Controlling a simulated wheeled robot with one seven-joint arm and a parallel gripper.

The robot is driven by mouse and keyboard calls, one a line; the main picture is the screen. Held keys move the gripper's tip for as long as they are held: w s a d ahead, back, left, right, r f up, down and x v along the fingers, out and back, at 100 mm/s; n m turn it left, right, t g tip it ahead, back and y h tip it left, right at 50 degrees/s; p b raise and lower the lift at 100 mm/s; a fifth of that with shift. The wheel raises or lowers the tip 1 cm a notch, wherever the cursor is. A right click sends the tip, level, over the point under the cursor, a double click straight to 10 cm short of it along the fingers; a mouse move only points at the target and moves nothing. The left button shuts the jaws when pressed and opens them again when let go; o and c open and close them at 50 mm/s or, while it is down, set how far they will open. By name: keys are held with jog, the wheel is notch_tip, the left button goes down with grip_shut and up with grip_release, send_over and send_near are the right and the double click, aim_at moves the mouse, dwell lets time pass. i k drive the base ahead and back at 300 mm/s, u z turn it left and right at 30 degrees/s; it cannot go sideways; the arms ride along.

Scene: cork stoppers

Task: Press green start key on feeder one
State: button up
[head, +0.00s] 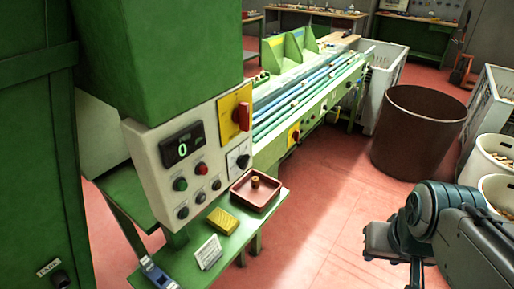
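A green push key (180,184) sits on the pale control panel (148,160) on the front of the green machine. A red button (200,169) is just right of it and slightly higher. Above them a dark display (182,145) reads 0. No label naming feeder one is legible. My gripper (383,242) is at the lower right, well apart from the panel, in front of my dark grey arm. Its fingertips do not show clearly, so I cannot tell whether it is open or shut. Nothing hides the green key.
A green shelf (190,262) below the panel holds a reddish tray (244,202), a yellow block (222,221) and a white card (208,253). A brown bin (418,130) stands right. Red floor between shelf and arm is clear.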

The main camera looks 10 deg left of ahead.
aim_at(182, 185)
jog(key=u, duration=1.7)
